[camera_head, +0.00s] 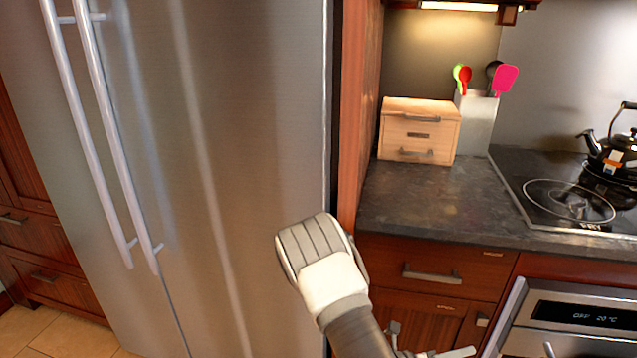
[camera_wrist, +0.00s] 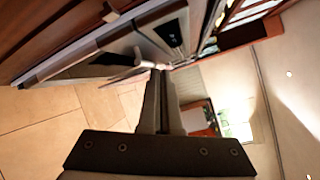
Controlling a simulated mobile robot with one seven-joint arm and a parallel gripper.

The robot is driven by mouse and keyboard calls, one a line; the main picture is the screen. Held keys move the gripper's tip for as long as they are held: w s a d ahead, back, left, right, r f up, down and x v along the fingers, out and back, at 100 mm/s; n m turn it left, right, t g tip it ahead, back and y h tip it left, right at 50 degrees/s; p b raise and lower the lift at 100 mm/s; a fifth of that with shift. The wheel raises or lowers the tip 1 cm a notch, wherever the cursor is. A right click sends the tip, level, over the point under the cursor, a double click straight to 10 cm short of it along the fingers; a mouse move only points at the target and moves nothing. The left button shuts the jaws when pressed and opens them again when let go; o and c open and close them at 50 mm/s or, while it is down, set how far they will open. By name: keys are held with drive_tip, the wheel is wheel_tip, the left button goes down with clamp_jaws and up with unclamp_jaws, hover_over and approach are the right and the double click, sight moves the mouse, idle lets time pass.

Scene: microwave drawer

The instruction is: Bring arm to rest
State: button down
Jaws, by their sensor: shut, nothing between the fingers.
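My gripper (camera_wrist: 159,74) shows in the wrist view with its two dark fingers together and nothing between them. It points out over the tiled floor, with an appliance front beyond and above the fingertips. In the head view my arm (camera_head: 322,270) rises at the bottom middle, its pale rounded link in front of the refrigerator's right edge. Small grey parts at the bottom edge of that view, by the lower cabinet, may belong to my wrist or gripper. Most of the forearm is cut off or hidden.
A steel refrigerator (camera_head: 230,120) fills the left. The counter (camera_head: 430,205) holds a wooden box (camera_head: 419,130), a utensil holder (camera_head: 477,118) and a cooktop (camera_head: 570,195) with a black kettle (camera_head: 612,155). An oven (camera_head: 570,325) is below right. Tiled floor (camera_wrist: 50,130) looks clear.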

drive_tip(key=s+a+r+m+t+y, duration=0.1)
drive_tip(key=s+a+r+m+y, duration=0.45)
drive_tip(key=r+m, duration=0.5)
drive_tip(key=s+a+r+m+y, duration=0.55)
drive_tip(key=r+m, duration=0.35)
drive_tip(key=m, duration=0.3)
drive_tip(key=s+a+r+m+t+y, duration=0.1)
drive_tip(key=s+a+r+m+y, duration=0.4)
drive_tip(key=r+m, duration=0.5)
wheel_tip(320, 180, up, 16)
drive_tip(key=w+y+p, duration=0.1)
drive_tip(key=p, duration=1.5)
drive_tip(key=shift+a+f, duration=0.25)
drive_tip(key=shift+a, duration=0.1)
drive_tip(key=shift+m, duration=0.25)
